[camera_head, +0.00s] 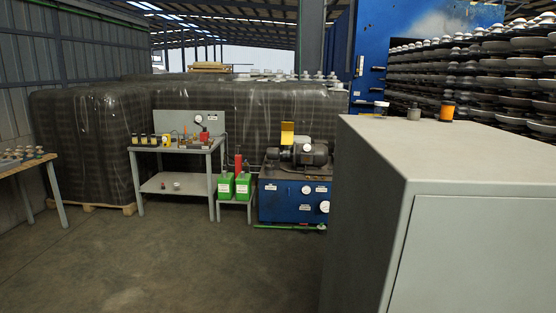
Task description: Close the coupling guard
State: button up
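A yellow plate (287,133), which looks like the coupling guard, stands upright on top of a blue power unit (284,203) in the middle distance. It is next to a dark motor (311,153) and looks raised. The coupling itself is too small to make out. My gripper does not show in this view.
A large grey cabinet (479,178) fills the right foreground and hides the floor behind it. Left of the unit are green canisters (234,186) on a low stand and a grey workbench (174,150). Wrapped pallets (83,145) stand behind. The concrete floor (170,260) in front is clear.

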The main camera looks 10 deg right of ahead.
aim_at(287, 127)
jog(key=i, duration=7.3)
jog(key=z, duration=2)
